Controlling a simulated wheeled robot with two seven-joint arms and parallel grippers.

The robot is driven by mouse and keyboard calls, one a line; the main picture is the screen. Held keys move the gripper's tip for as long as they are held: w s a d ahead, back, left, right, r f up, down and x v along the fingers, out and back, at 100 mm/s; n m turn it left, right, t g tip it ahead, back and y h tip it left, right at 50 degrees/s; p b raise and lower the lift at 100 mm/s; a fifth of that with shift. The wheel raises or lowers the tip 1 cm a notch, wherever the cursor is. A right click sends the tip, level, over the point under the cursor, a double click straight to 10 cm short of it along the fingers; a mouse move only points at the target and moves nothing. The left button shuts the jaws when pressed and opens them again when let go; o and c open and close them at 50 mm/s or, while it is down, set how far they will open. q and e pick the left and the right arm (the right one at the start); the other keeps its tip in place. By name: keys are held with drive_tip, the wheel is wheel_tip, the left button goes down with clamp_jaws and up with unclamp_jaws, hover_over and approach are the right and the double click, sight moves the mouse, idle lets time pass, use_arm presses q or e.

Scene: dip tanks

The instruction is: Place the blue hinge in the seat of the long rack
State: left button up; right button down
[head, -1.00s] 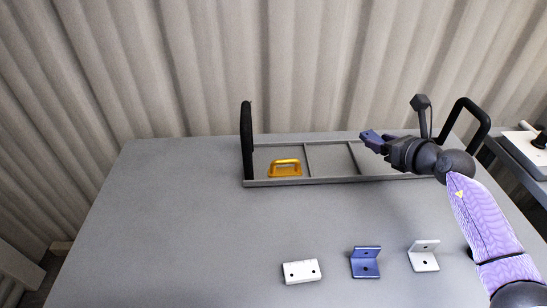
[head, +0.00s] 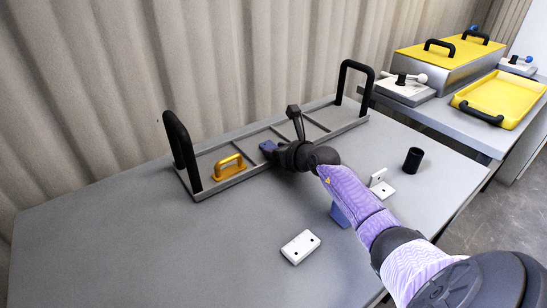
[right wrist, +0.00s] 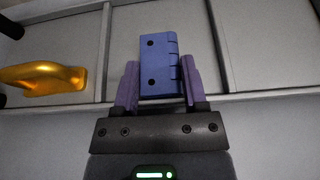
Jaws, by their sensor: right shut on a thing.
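The long rack (head: 238,180) is a grey frame with dividers and a black handle at each end, at the table's back. My right gripper (right wrist: 160,88) is shut on a blue hinge (right wrist: 158,50), which has two dark holes on its visible face. In the head view this hinge (head: 267,147) is over the rack. The right wrist view shows it in front of the compartment beside the one with the yellow handle piece (head: 228,167). I cannot tell its height above the rack. Another blue hinge (head: 340,215) is on the table, partly hidden by my arm. My left gripper is out of view.
A white hinge (head: 381,187), a white block with holes (head: 300,246) and a black cup (head: 413,160) stand on the table. A side table at right holds a yellow-lidded tank (head: 440,70) and a yellow tray (head: 500,98). The table's left part is clear.

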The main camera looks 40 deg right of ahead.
drive_tip(key=shift+r, duration=0.1)
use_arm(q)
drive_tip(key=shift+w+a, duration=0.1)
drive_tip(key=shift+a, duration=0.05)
use_arm(e)
drive_tip(key=shift+c, duration=1.4)
unclamp_jaws()
drive_tip(key=shift+o, duration=0.8)
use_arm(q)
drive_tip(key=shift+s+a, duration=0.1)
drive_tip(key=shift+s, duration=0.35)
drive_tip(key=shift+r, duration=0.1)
